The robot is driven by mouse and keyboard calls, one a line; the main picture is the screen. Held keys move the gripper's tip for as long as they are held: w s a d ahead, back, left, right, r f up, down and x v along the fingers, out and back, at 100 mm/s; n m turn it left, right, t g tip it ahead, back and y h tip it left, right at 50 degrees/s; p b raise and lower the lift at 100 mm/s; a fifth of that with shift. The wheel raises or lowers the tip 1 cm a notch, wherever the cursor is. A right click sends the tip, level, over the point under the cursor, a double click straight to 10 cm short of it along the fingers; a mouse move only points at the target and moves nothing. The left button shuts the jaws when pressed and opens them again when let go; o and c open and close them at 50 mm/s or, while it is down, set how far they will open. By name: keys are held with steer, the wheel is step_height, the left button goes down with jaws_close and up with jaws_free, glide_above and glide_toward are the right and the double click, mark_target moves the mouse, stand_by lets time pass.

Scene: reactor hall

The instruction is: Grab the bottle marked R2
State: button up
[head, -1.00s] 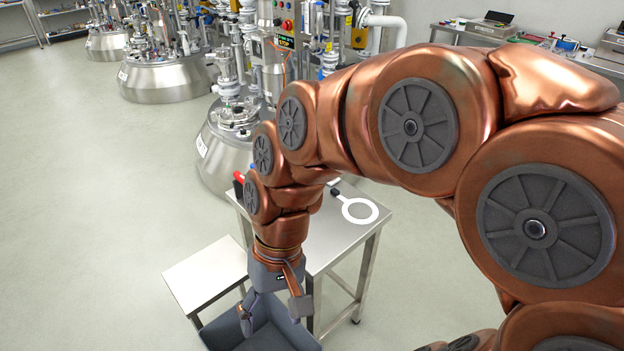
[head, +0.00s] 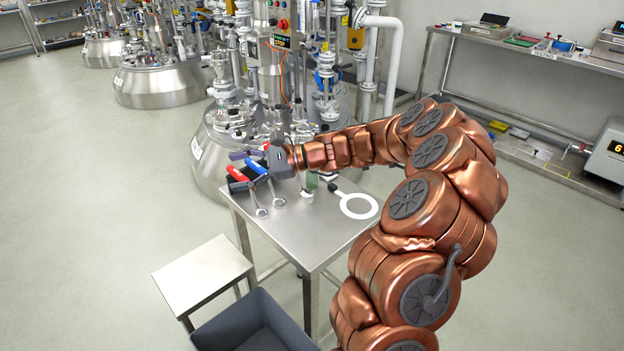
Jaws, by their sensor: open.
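My gripper (head: 245,161) is open and empty over the back left of the steel table (head: 309,236), with its fingers pointing left. A red-handled tool (head: 237,174) and a blue-handled tool (head: 258,168) lie just below the fingers. A greenish, glassy item (head: 312,181), perhaps a bottle, stands on the table right of the gripper, partly hidden under my arm. No R2 mark is legible anywhere in view.
A low side table (head: 202,274) and a dark grey bin (head: 285,322) stand in front. Steel reactor vessels (head: 165,80) with pipes stand behind. Open floor lies at left.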

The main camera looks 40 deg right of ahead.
steer(key=d+f+m+t+h, duration=0.2)
steer(key=d+f+m+t, duration=0.1)
steer(key=d, duration=0.6)
steer(key=w+d+f+m+t+h+b, duration=0.1)
steer(key=d+f+m, duration=0.4)
steer(key=d, duration=0.5)
steer(key=w+d+f+m+t+h+b, duration=0.1)
steer(key=d+f+m+t+h, duration=0.3)
steer(key=d, duration=0.6)
steer(key=shift+w+f+m+t, duration=0.15)
steer(key=shift+f+m+t, duration=0.35)
steer(key=shift+f, duration=0.4)
steer(key=shift+w+d, duration=0.15)
steer(key=shift+x, duration=3.7)
steer(key=shift+d+f, duration=0.1)
steer(key=shift+f, duration=0.05)
steer(key=shift+c, duration=0.4)
steer(key=c, duration=1.2)
